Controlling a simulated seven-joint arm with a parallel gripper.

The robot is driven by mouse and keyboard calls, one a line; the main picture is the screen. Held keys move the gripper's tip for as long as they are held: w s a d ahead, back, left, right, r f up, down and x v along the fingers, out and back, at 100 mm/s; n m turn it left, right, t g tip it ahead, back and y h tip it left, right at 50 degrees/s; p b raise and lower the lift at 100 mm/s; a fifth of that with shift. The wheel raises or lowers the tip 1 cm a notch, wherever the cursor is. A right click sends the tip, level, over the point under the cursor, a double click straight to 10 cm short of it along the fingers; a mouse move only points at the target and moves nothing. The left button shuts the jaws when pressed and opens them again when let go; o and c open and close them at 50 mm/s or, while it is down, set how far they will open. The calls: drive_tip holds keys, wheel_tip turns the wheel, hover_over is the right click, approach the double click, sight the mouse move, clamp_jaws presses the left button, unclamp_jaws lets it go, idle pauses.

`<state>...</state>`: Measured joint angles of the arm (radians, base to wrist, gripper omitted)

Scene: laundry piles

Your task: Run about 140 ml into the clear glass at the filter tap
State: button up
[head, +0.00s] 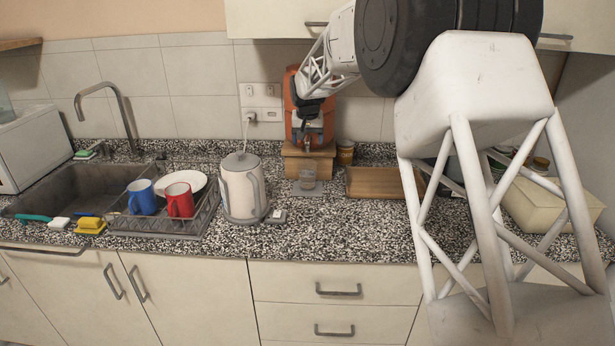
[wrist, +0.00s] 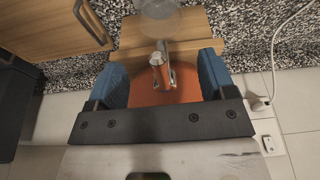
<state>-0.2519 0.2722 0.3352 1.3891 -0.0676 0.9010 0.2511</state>
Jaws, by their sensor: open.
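An orange-red dispenser (head: 290,98) stands on a wooden block (head: 294,163) against the tiled wall. Its small tap (head: 309,143) faces front; in the wrist view the tap (wrist: 160,66) lies between my fingers. The clear glass (head: 307,178) stands on a grey pad (head: 316,189) on the counter in front of the block. The glass (wrist: 157,8) also shows at the top edge of the wrist view; its content cannot be made out. My gripper (head: 311,108) is in front of the dispenser, above the tap. Its blue fingers (wrist: 164,66) are open with a gap on each side of the tap.
A white kettle (head: 241,190) stands left of the glass, its cord near the wall socket. A wooden tray (head: 372,183) and a small jar (head: 345,152) are to the right. A dish rack (head: 165,226) with mugs sits by the sink (head: 88,186).

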drive_tip(key=shift+w+r+v, duration=0.1)
drive_tip(key=shift+w+v, duration=0.2)
drive_tip(key=shift+v, duration=1.05)
drive_tip(key=shift+w+r+v, duration=0.1)
drive_tip(key=shift+w+v, duration=0.25)
drive_tip(key=shift+v, duration=0.95)
drive_tip(key=shift+w+r+v, duration=0.1)
drive_tip(key=shift+w+v, duration=0.2)
drive_tip(key=shift+v, duration=1.05)
drive_tip(key=shift+f, duration=0.1)
